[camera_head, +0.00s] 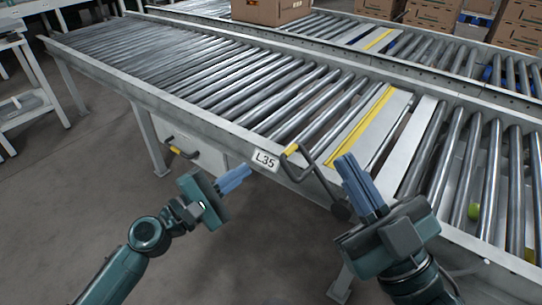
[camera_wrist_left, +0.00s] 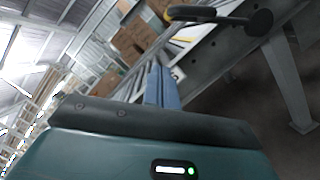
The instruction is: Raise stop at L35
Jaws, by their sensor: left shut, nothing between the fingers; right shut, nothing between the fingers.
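The label L35 (camera_head: 265,160) is on the conveyor's near side rail. Just right of it is a dark bent lever (camera_head: 305,170) with a yellow grip (camera_head: 291,149) and a round pivot at its lower right; the lever also shows at the top of the left wrist view (camera_wrist_left: 215,17). A yellow-edged plate (camera_head: 360,130) lies across the rollers behind it; I cannot tell whether it stands above them. My left gripper (camera_head: 246,174) is shut and empty, below and left of the label, apart from the lever. My right gripper (camera_head: 346,160) is shut and empty, right of the lever.
A second yellow-gripped handle (camera_head: 176,150) is on a pale box under the conveyor. A green round item (camera_head: 473,211) lies among the right rollers. A cardboard box (camera_head: 270,10) sits on the far conveyor. The floor (camera_head: 90,200) at left is clear.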

